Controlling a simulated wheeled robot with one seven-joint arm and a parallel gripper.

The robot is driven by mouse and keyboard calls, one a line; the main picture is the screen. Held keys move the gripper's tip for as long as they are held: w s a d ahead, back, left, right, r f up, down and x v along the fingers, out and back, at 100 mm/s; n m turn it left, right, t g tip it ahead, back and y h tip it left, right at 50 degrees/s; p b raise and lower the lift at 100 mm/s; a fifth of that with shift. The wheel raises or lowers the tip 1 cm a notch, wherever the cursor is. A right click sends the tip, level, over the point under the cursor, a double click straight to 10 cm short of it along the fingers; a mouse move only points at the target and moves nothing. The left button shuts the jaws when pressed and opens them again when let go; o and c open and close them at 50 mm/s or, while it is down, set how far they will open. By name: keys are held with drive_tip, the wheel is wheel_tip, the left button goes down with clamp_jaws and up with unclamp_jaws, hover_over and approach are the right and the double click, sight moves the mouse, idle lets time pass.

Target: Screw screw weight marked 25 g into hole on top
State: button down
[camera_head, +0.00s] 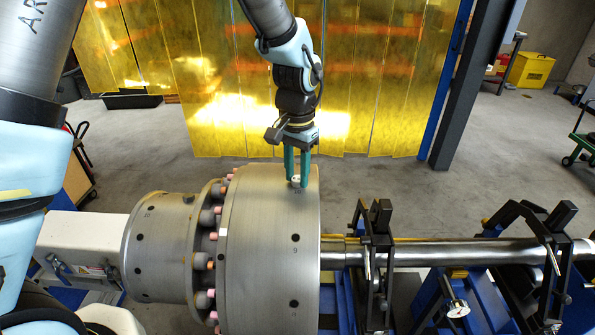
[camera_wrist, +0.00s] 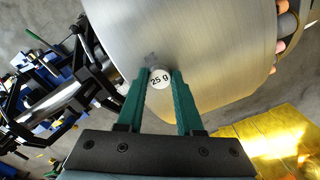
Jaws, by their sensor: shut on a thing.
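The screw weight (camera_wrist: 160,79) has a pale round face marked "25 g" in the wrist view. My gripper (camera_wrist: 161,84) is shut on it, with a green finger on each side. The weight (camera_head: 296,179) also shows small between the fingertips of my gripper (camera_head: 297,182) in the head view. It is at the upper surface of the large grey rotor drum (camera_head: 268,245). The hole on top is hidden, and I cannot tell whether the weight sits in it or just above it. Holes with numbers show lower on the drum (camera_head: 295,238).
A ring of pink-tipped bolts (camera_head: 211,265) is left of the drum. A smaller cylinder (camera_head: 155,240) lies beyond it. The shaft (camera_head: 460,253) runs right through black and blue supports (camera_head: 377,240). A yellow curtain (camera_head: 350,90) hangs behind.

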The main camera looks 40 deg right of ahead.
sight(296, 179)
drive_tip(key=m+p, duration=0.1)
drive_tip(key=m, duration=0.4)
drive_tip(key=shift+w+r+m+p, duration=0.2)
drive_tip(key=shift+m+p, duration=0.1)
drive_tip(key=shift+p, duration=0.1)
drive_tip(key=shift+f+m, duration=0.2)
drive_tip(key=shift+m, duration=0.6)
drive_tip(key=shift+c, duration=2.4)
unclamp_jaws()
drive_tip(key=shift+s, duration=0.1)
drive_tip(key=shift+c, duration=0.8)
drive_tip(key=shift+r, duration=3)
